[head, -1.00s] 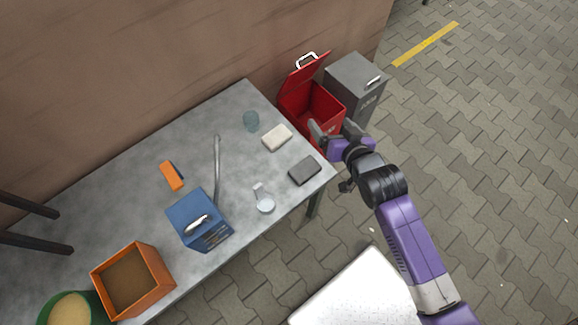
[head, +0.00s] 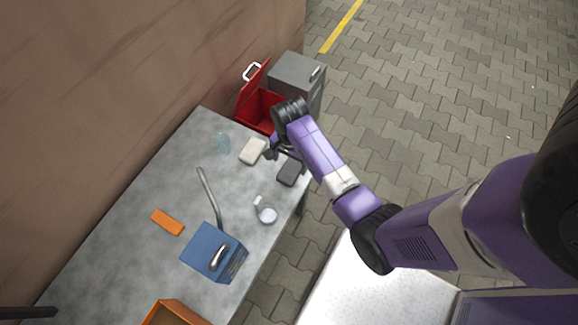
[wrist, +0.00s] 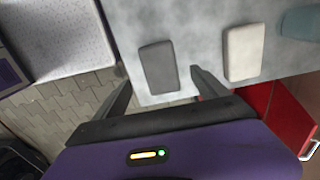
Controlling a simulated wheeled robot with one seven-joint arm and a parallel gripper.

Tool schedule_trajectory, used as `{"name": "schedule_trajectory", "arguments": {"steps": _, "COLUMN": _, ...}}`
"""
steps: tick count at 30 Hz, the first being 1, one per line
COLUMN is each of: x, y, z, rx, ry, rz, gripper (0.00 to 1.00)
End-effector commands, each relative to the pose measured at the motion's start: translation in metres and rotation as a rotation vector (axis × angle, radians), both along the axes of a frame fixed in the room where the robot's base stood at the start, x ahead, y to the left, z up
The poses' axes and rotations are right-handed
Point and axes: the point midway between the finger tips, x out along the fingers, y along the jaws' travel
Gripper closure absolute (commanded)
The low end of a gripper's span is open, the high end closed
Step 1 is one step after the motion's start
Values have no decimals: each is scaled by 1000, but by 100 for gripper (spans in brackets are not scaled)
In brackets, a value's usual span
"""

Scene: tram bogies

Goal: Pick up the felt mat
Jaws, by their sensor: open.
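The felt mat appears to be the dark grey rounded rectangle lying flat near the table's right end; it shows in the head view (head: 289,173) and the wrist view (wrist: 158,66). My gripper (head: 281,154) is over that end of the table, partly hidden by my arm in the head view. In the wrist view my gripper (wrist: 160,76) is open, with one finger on each side of the mat's near end. The jaws are empty. I cannot tell the height of the fingertips above the table.
A cream block (head: 252,151) lies close to the mat.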

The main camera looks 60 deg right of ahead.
Motion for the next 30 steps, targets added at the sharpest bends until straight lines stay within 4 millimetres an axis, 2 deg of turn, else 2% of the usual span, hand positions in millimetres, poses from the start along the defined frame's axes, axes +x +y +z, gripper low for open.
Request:
{"name": "schedule_trajectory", "arguments": {"steps": 12, "x": 0, "y": -4, "z": -50, "rx": 0, "ry": -1, "rz": 2, "gripper": 16}}
{"name": "schedule_trajectory", "arguments": {"steps": 16, "x": 1, "y": -4, "z": -57, "rx": -1, "ry": -2, "rz": 2, "gripper": 16}}
{"name": "schedule_trajectory", "arguments": {"steps": 22, "x": 1, "y": -4, "z": -58, "rx": -2, "ry": -3, "rz": 3, "gripper": 16}}
{"name": "schedule_trajectory", "arguments": {"steps": 23, "x": 1, "y": -4, "z": -58, "rx": -2, "ry": -3, "rz": 3, "gripper": 18}}
{"name": "schedule_trajectory", "arguments": {"steps": 30, "x": 0, "y": -4, "z": -58, "rx": -2, "ry": -2, "rz": 3, "gripper": 65}}
